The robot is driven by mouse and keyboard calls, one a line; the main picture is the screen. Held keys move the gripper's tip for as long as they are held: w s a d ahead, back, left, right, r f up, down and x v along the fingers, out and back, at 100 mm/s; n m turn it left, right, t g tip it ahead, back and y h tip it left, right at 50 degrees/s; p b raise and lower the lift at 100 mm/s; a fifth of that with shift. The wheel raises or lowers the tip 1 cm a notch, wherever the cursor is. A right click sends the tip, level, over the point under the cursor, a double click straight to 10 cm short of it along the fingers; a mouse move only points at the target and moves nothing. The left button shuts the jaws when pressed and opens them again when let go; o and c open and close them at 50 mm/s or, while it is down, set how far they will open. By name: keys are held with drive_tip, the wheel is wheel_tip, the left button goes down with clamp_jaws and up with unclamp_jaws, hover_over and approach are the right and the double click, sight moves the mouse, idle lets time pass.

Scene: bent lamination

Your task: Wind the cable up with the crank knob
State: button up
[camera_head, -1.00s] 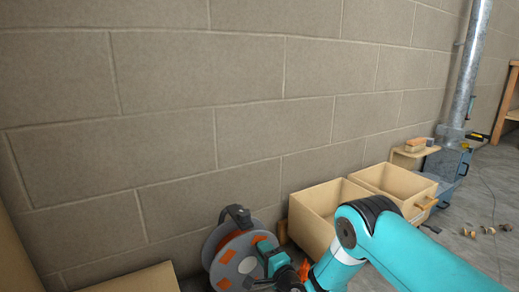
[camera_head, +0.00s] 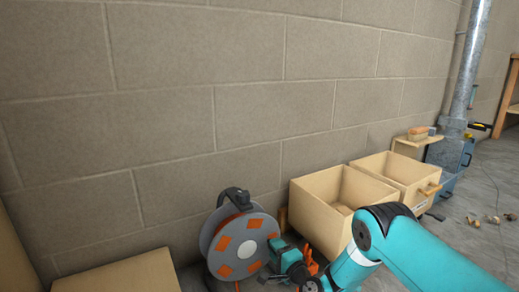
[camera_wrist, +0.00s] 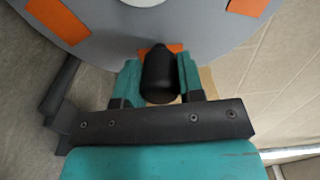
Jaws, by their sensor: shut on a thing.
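The cable reel (camera_head: 240,243) stands on the floor by the wall, with a grey disc, orange patches and a dark top handle. It also shows in the wrist view as a grey disc (camera_wrist: 110,40). My gripper (camera_wrist: 160,82) is shut on the black crank knob (camera_wrist: 159,76), which sits between its teal fingers in front of the disc. In the head view my gripper (camera_head: 275,256) is at the right edge of the reel, and the knob is hidden there.
Two open wooden boxes (camera_head: 322,200) stand to the right of the reel along the wall. A cardboard-coloured box (camera_head: 120,276) is at the lower left. A metal pipe (camera_head: 466,75) and small pieces on the floor (camera_head: 490,219) are at the far right.

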drive_tip(key=shift+s+a+f+b, duration=0.2)
drive_tip(key=shift+f+b, duration=0.3)
drive_tip(key=shift+f, duration=0.35)
drive_tip(key=shift+s+a+f+b, duration=0.1)
drive_tip(key=shift+a+f+b, duration=0.35)
drive_tip(key=shift+f, duration=0.45)
drive_tip(key=shift+s+a+f+b, duration=0.1)
drive_tip(key=shift+a+f+b, duration=0.05)
drive_tip(key=shift+f+b, duration=0.6)
drive_tip(key=shift+s+a+f, duration=0.5)
drive_tip(key=shift+a+f, duration=0.15)
drive_tip(key=shift+a, duration=0.15)
drive_tip(key=shift+s+a+f, duration=0.45)
drive_tip(key=shift+a+f, duration=0.2)
drive_tip(key=shift+a, duration=0.15)
drive_tip(key=o, duration=0.8)
drive_tip(key=s+d+p, duration=0.1)
drive_tip(key=s+p, duration=0.1)
drive_tip(key=p, duration=0.2)
drive_tip(key=s+d+r+p, duration=0.1)
drive_tip(key=s+p, duration=0.1)
drive_tip(key=p, duration=0.2)
drive_tip(key=s+d+r+p, duration=0.1)
drive_tip(key=s+p, duration=0.1)
drive_tip(key=p, duration=0.3)
drive_tip(key=shift+d, duration=0.25)
